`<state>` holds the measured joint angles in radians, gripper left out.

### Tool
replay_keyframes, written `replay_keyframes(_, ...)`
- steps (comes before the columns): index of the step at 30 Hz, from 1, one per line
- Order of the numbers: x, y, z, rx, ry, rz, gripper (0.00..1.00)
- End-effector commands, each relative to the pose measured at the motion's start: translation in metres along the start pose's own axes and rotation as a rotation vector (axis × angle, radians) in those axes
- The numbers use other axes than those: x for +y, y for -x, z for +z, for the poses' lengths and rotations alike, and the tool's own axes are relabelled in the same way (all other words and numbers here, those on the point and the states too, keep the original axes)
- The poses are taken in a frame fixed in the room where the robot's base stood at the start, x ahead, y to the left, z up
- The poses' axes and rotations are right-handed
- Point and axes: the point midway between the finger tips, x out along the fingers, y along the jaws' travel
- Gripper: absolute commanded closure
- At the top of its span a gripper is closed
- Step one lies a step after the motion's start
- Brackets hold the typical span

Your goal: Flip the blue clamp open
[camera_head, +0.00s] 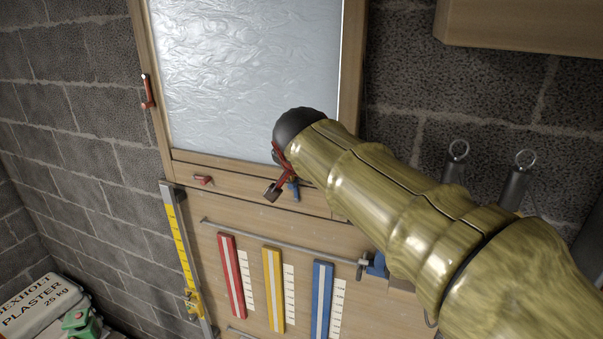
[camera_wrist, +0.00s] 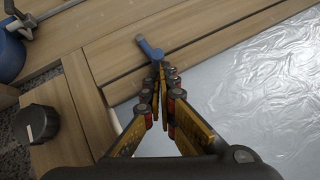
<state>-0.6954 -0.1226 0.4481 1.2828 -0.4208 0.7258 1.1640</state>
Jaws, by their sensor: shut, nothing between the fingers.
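The blue clamp (camera_head: 294,189) is a small lever on the lower wooden rail of the framed silvery panel. In the head view it is partly hidden behind my gripper (camera_head: 275,190). In the wrist view the blue clamp (camera_wrist: 150,48) shows a blue body with a greyish end pointing up and left. My gripper (camera_wrist: 160,75) is shut and empty, with its fingertips right at the clamp's near side. I cannot tell whether they touch it.
Red clamps sit on the frame's left side (camera_head: 148,92) and lower rail (camera_head: 203,180). The silvery panel (camera_head: 250,70) fills the frame. Below hang red, yellow and blue strips (camera_head: 321,300) under a metal bar (camera_head: 280,238). A wooden box (camera_head: 520,25) juts out upper right.

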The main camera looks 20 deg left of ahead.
Motion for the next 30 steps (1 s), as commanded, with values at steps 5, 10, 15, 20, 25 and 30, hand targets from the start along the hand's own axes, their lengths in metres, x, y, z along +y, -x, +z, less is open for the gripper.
replay_keyframes(5, -0.009, -0.003, 0.004, -0.003, 0.069, 0.067, 1.0)
replay_keyframes(10, -0.015, -0.005, 0.006, -0.003, 0.122, 0.12, 1.0)
replay_keyframes(15, -0.018, -0.008, 0.008, -0.004, 0.163, 0.163, 1.0)
replay_keyframes(20, -0.022, -0.009, 0.01, -0.003, 0.196, 0.196, 1.0)
replay_keyframes(25, -0.025, -0.011, 0.011, -0.004, 0.229, 0.229, 1.0)
replay_keyframes(30, -0.027, -0.013, 0.013, -0.004, 0.258, 0.26, 1.0)
